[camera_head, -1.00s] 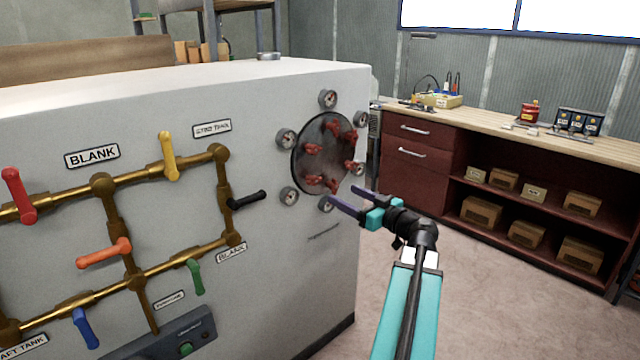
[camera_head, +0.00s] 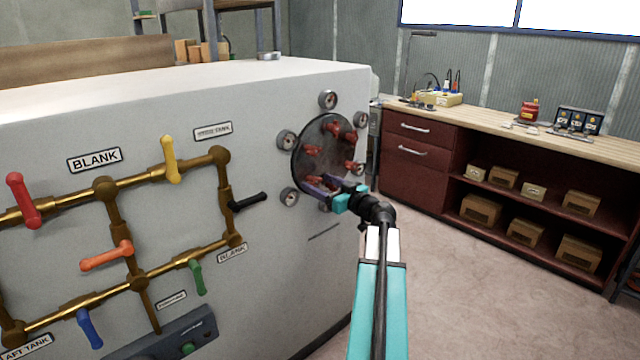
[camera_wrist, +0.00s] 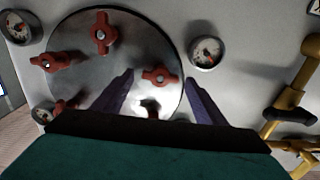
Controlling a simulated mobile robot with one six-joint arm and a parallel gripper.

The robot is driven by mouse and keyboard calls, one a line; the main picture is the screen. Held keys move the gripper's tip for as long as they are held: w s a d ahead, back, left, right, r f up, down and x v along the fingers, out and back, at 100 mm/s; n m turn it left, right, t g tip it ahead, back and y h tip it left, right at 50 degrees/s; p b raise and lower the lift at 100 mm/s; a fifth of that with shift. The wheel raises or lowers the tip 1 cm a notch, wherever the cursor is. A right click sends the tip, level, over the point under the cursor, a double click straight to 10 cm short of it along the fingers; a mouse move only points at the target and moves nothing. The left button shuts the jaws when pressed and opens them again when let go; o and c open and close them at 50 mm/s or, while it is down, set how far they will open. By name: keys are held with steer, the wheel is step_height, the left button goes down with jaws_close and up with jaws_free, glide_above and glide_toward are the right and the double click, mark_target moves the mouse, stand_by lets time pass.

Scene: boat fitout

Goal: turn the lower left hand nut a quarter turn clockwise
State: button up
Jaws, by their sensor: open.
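The round dark plate (camera_head: 325,150) on the side of the white cabinet carries several red winged nuts. My gripper (camera_head: 312,184) is at the plate's lower left, its purple fingers covering part of that area. In the wrist view, which looks turned over relative to the head view, my open gripper (camera_wrist: 160,78) has a fingertip on each side of one red nut (camera_wrist: 160,75). This appears to be the lower left nut (camera_head: 316,180), partly hidden in the head view. Its wings lie roughly crosswise between the fingers. I cannot tell whether the fingers touch it.
Gauges ring the plate, one (camera_head: 289,197) close to my gripper at lower left. Brass pipes with coloured valve handles, including a black one (camera_head: 247,201), lie to the left. A workbench (camera_head: 480,130) stands at right; the floor before it is clear.

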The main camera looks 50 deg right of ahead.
steer(key=shift+w, duration=0.2)
steer(key=c, duration=1.1)
steer(key=shift+o, duration=0.2)
steer(key=shift+f+m+b, duration=0.1)
steer(key=shift+m+b, duration=0.5)
